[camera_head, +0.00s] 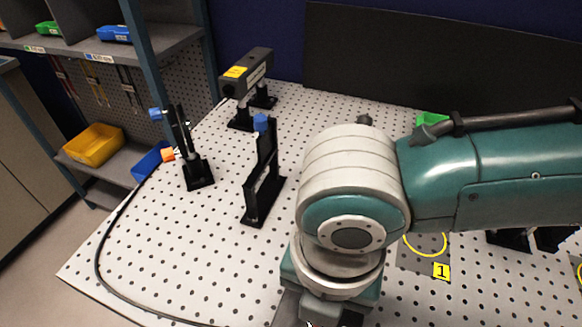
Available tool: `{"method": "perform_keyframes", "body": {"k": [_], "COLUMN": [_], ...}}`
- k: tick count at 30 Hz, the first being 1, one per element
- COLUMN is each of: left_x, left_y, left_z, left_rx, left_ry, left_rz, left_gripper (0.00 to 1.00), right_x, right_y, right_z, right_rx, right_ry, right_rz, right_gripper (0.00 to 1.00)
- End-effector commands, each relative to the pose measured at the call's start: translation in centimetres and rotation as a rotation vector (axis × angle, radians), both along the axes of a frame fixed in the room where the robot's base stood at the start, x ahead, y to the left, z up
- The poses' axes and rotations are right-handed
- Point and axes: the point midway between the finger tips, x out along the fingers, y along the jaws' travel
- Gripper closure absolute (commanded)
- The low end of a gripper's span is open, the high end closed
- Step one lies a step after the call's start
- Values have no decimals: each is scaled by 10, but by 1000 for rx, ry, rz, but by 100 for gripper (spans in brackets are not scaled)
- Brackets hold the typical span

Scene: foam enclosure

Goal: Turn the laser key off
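A dark box-shaped device with a yellow label, which looks like the laser (258,66), stands on black mounts at the back left of the perforated board. I cannot make out the laser key on it or elsewhere. My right arm comes in from the right and covers the middle of the board. Its wrist points down toward the bottom edge. Only a dark part of my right gripper (322,312) shows there, cut off by the frame, so its fingers are hidden. The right gripper is well apart from the laser. My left gripper is not in view.
Two black optic mounts, one with a blue knob (261,122), another farther left (197,172), stand before the laser. A black cable runs along the board's (165,255) left edge. A dark panel (400,50) closes the back. Shelves with a yellow bin (93,144) stand left.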

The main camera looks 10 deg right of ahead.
Motion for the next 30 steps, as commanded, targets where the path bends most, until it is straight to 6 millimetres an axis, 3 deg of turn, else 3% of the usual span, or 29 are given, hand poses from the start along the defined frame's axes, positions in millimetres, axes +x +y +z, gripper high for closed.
{"method": "perform_keyframes", "body": {"k": [13,14,21,30], "left_x": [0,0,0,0], "left_y": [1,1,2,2], "left_z": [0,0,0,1], "left_rx": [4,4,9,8], "left_ry": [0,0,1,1], "left_rz": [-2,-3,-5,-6], "left_gripper": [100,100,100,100], "right_x": [-1,-1,0,0], "right_y": [1,2,1,1], "right_z": [1,1,1,3], "right_rx": [4,4,2,2], "right_ry": [2,2,1,0], "right_rz": [11,11,9,9], "right_gripper": [100,87,60,59]}}
